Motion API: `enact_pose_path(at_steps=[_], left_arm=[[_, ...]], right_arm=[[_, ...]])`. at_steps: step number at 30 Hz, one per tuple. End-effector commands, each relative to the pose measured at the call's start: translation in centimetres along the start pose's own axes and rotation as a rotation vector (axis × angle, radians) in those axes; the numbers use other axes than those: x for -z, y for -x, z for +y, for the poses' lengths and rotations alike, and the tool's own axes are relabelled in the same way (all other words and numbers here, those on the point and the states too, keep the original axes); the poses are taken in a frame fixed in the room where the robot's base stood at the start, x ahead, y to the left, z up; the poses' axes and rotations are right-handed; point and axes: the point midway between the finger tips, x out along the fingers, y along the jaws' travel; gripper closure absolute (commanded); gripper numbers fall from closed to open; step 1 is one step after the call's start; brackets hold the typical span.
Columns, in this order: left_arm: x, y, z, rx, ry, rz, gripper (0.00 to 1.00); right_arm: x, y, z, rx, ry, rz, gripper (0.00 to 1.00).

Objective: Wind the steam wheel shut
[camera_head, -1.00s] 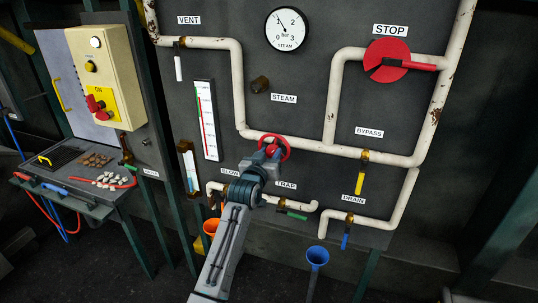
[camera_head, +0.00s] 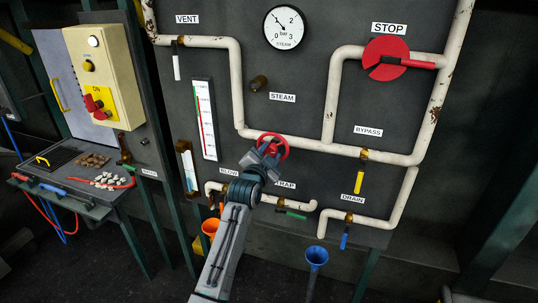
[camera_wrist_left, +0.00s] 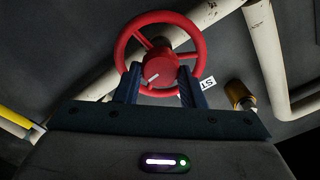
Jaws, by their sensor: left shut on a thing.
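The red steam wheel (camera_head: 274,145) is on the white pipe in the middle of the dark panel. My left gripper (camera_head: 268,152) is at the wheel, its jaws partly covering the lower left of the rim. In the left wrist view the red wheel (camera_wrist_left: 163,67) shows its spokes and round hub with a pale mark. The two dark blue fingers of my left gripper (camera_wrist_left: 160,86) reach the lower rim on either side of the hub, shut on the wheel. My right gripper is not in view.
A steam gauge (camera_head: 285,27) is above, its needle towards 1. A yellow bypass handle (camera_head: 359,179) and red stop handle (camera_head: 420,65) lie to the right.

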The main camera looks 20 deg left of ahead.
Motion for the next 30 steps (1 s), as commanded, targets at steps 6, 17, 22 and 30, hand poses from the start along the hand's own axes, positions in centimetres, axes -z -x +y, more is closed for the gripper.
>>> enact_pose_path(at_steps=[6,17,22,30], left_arm=[[0.05,-0.01,-0.01,0.001,-0.069,0.001,0.87],[0.05,-0.01,-0.01,0.001,-0.096,0.001,0.87],[0.04,-0.01,-0.02,0.001,-0.096,0.0,0.87],[0.02,-0.01,0.01,0.001,-0.095,0.0,0.42]], right_arm=[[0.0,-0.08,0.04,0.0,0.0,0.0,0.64],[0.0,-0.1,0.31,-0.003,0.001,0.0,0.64],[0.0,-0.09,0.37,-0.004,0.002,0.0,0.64],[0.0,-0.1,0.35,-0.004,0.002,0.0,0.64]])
